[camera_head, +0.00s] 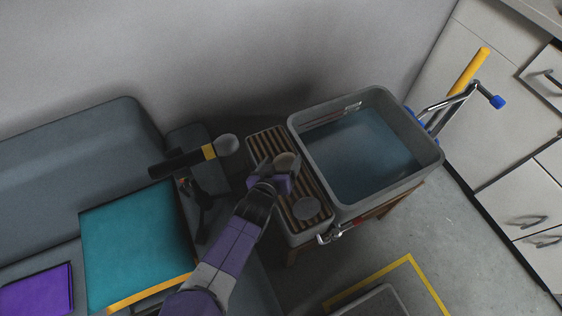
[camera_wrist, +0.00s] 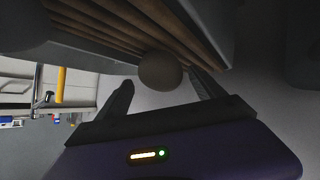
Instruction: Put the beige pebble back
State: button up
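The beige pebble (camera_head: 287,161) is at the slatted wooden rack (camera_head: 262,147) beside the water tub, toward the rack's upper part. In the wrist view the pebble (camera_wrist: 160,71) shows as a rounded, shaded lump near the slats, between my two fingers. My gripper (camera_head: 284,176) is at the rack, its fingers on either side of the pebble. In the wrist view my gripper (camera_wrist: 163,90) has its fingers spread, with gaps visible beside the pebble. Whether the pebble rests on the slats is hard to tell. A flat grey round stone (camera_head: 306,208) lies lower on the rack.
The grey tub (camera_head: 436,157) of water (camera_head: 362,155) stands right of the rack. A black-handled, round-headed tool (camera_head: 185,162) is left of my gripper. A grey seat holds a teal panel (camera_head: 135,245) and a purple book (camera_head: 38,292). White drawers (camera_head: 520,185) stand at right.

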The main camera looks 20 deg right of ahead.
jog(key=shift+a+r, duration=0.1)
jog(key=shift+r, duration=0.1)
jog(key=p+v, duration=0.1)
jog(key=v, duration=1.1)
jog(key=shift+f, duration=0.1)
